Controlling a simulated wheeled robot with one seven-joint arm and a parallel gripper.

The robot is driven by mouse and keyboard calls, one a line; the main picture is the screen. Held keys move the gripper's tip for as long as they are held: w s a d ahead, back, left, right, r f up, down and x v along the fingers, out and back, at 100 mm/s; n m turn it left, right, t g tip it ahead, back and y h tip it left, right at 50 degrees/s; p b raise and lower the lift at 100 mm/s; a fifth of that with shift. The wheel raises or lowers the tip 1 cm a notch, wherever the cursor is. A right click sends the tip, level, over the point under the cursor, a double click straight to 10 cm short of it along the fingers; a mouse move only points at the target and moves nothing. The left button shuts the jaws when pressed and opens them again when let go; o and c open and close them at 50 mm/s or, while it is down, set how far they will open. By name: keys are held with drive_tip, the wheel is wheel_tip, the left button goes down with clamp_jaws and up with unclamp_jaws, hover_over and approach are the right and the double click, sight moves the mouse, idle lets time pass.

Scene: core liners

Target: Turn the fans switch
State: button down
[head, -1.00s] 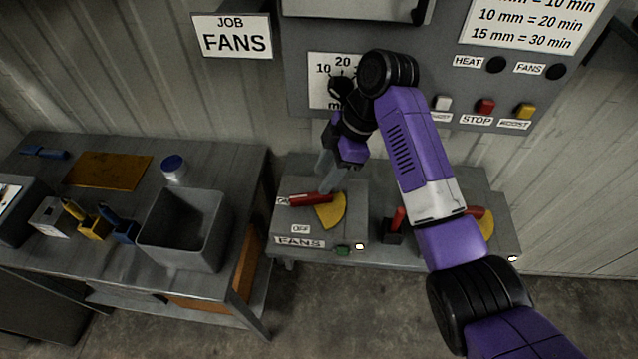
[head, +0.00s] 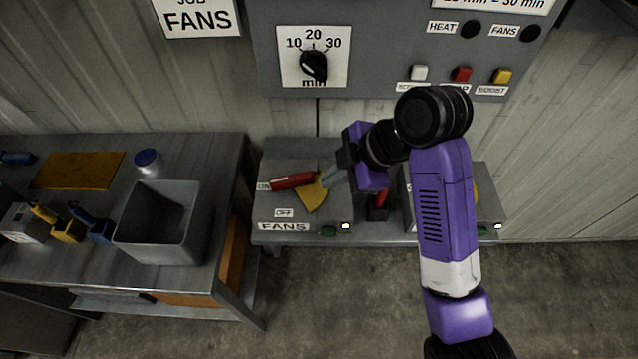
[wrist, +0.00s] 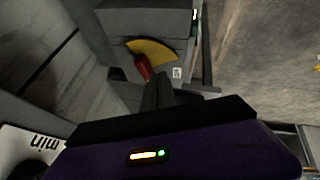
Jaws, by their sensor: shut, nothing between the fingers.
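The fans switch is a grey box (head: 300,205) marked FANS on the low bench, with a red handle (head: 293,180) over a yellow sector plate (head: 312,197). The handle lies to the left, its end at the ON label (head: 264,187); the OFF label (head: 284,213) is below it. My gripper (head: 327,178) is shut and empty, its fingertips close to the handle's right end; I cannot tell whether they touch. In the wrist view my fingers (wrist: 156,88) are just below the red handle (wrist: 142,67) and the yellow plate (wrist: 152,50).
A second switch box (head: 488,215) stands to the right, partly behind my arm. A small red lever (head: 381,198) stands between the boxes. The wall panel has a minutes dial (head: 314,66) and buttons. A grey bin (head: 160,220) stands on the left table.

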drive_tip(key=s+d+r+t, duration=0.1)
drive_tip(key=s+d+t, duration=0.1)
drive_tip(key=s+d, duration=0.15)
approach(309, 187)
drive_tip(key=shift+m, duration=0.3)
drive_tip(key=s+f, duration=0.1)
drive_tip(key=s+a+f, duration=0.1)
drive_tip(key=f, duration=0.1)
drive_tip(key=shift+s+f, duration=0.1)
drive_tip(key=shift+f, duration=0.05)
drive_tip(key=w, duration=0.2)
drive_tip(key=w+a, duration=0.1)
drive_tip(key=shift+w+f+p, duration=0.1)
drive_tip(key=shift+f+p, duration=0.25)
drive_tip(key=shift+w+a, duration=0.15)
drive_tip(key=shift+w, duration=0.45)
drive_tip(key=shift+w+f, duration=0.1)
